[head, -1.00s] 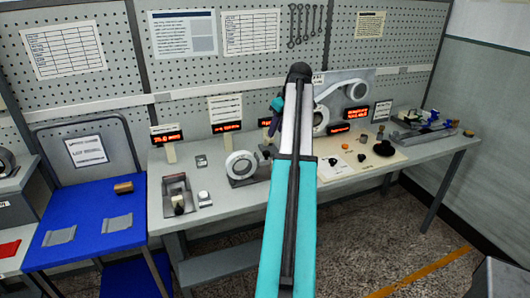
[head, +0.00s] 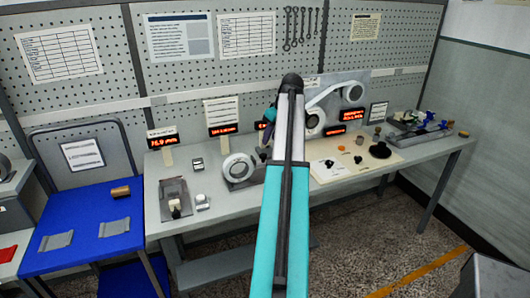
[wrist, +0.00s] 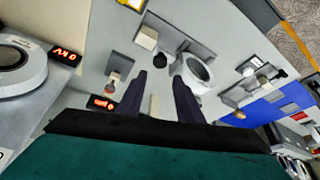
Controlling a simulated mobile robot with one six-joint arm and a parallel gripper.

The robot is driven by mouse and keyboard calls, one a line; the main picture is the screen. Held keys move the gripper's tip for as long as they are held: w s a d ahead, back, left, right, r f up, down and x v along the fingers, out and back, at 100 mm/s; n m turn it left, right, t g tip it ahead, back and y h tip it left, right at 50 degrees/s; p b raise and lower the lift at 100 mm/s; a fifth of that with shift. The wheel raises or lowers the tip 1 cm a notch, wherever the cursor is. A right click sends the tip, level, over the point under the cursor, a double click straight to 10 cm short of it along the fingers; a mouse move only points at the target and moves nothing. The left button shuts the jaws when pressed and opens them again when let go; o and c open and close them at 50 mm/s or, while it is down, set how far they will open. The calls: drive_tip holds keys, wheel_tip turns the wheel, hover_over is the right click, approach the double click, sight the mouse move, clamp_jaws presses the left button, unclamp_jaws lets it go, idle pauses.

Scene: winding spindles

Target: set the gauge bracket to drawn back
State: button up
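I cannot tell for sure which part is the gauge bracket. In the wrist view a grey fixture carries a white ring (wrist: 196,72), just right of my fingertips; the ring also shows on the bench in the head view (head: 239,168). A small black knob (wrist: 159,61) and a pale block (wrist: 147,38) stand beyond the gap between my fingers. My gripper (wrist: 160,78) has its two dark fingers apart with nothing between them, above the bench. In the head view my gripper (head: 267,128) is mostly hidden behind my arm.
A grey tray with a pale knob (head: 176,203) stands at the bench's left end. A larger machine with white wheels (head: 352,94) is behind and right of my arm. Lit displays (head: 162,141) line the back. A blue table (head: 80,262) adjoins on the left.

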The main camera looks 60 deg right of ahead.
sight(263, 155)
drive_tip(key=shift+p+x, duration=1.25)
drive_tip(key=shift+x, duration=3.8)
drive_tip(key=shift+a, duration=0.1)
clamp_jaws()
